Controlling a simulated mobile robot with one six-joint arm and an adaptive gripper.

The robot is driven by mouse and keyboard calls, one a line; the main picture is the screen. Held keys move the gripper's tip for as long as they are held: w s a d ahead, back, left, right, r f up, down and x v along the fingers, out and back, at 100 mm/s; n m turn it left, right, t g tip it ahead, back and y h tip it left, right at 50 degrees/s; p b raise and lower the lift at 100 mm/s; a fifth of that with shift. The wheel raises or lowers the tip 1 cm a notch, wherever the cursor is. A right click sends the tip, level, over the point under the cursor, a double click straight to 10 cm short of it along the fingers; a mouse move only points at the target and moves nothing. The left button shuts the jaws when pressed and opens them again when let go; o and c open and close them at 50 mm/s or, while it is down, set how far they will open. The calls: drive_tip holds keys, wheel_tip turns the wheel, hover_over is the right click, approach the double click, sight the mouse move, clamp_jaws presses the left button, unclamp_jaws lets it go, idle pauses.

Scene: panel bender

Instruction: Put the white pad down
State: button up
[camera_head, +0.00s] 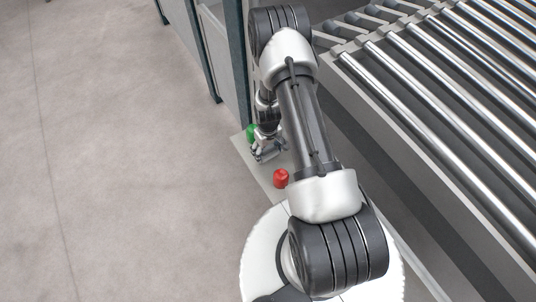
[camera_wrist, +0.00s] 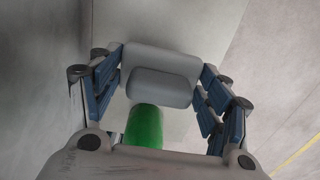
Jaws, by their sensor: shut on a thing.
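The white pad (camera_wrist: 162,60) is a pale block with rounded edges, held between the two blue-sided fingers of my gripper (camera_wrist: 161,72) in the wrist view. My gripper is shut on it. In the head view my gripper (camera_head: 268,152) hangs low over a light strip of floor beside the machine. The pad cannot be told apart from the gripper there. Whether the pad touches the surface below cannot be told.
A green object (camera_head: 250,132) stands close behind my gripper; it also shows in the wrist view (camera_wrist: 145,126). A red object (camera_head: 281,178) stands on the light strip (camera_head: 262,181), nearer my base. A roller conveyor (camera_head: 445,95) fills the right. Open floor (camera_head: 110,170) lies left.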

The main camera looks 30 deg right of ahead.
sight(268, 154)
drive_tip(key=shift+f+b, duration=0.35)
drive_tip(key=shift+f, duration=1.25)
drive_tip(key=shift+f, duration=0.1)
drive_tip(key=shift+f, duration=0.15)
drive_tip(key=o, duration=0.9)
drive_tip(key=shift+o, duration=0.2)
